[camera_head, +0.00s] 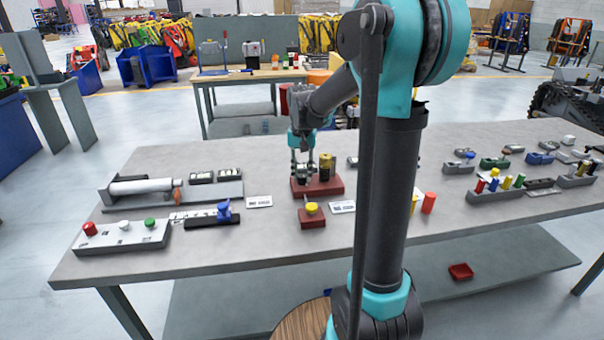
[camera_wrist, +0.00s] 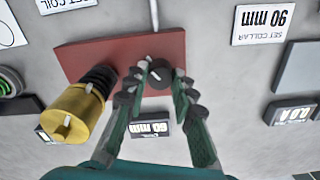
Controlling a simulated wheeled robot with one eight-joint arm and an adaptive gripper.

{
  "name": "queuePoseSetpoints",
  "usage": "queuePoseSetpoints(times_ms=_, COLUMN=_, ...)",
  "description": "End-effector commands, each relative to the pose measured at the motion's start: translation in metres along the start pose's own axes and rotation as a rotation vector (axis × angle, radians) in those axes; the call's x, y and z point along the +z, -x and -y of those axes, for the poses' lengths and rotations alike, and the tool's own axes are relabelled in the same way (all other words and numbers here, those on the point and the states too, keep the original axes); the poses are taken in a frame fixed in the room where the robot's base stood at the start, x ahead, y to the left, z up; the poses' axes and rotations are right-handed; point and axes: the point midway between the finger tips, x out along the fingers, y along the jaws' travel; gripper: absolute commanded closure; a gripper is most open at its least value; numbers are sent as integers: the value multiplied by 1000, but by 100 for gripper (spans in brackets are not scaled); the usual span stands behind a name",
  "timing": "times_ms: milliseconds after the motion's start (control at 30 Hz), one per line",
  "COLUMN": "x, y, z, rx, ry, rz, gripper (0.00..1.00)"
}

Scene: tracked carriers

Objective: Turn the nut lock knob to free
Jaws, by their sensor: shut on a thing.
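The nut lock knob (camera_wrist: 158,72) is a small dark round knob with a pale pointer mark, on a dark red block (camera_wrist: 85,55). In the wrist view my gripper (camera_wrist: 157,86) has its green and dark fingers on either side of the knob, shut on it. In the head view my gripper (camera_head: 303,172) reaches down over the left part of the red block (camera_head: 334,187), hiding most of the knob. A yellow nut (camera_wrist: 72,113) on a black threaded stud stands beside the knob; it also shows in the head view (camera_head: 327,165).
A small red block with a yellow knob (camera_head: 312,209) sits in front. A grey panel with red, white and green buttons (camera_head: 125,236) and a cylinder fixture (camera_head: 140,187) are at left. Racks of coloured parts (camera_head: 495,194) are at right. Bare tabletop (camera_head: 270,232) lies in front.

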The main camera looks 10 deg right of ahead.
Motion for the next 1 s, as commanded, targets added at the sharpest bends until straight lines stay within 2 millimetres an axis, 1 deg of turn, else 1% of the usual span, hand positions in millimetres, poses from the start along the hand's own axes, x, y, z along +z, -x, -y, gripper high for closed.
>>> queuePoseSetpoints(times_ms=200, x=0, y=0, z=0, rx=0, ry=-203, rz=-1, gripper=100)
queuePoseSetpoints(times_ms=500, x=0, y=0, z=0, rx=0, ry=-455, rz=-1, gripper=100)
queuePoseSetpoints(times_ms=733, x=0, y=0, z=0, rx=0, ry=-587, rz=-1, gripper=100)
queuePoseSetpoints(times_ms=1000, x=-1, y=0, z=0, rx=-1, ry=-662, rz=-1, gripper=100)
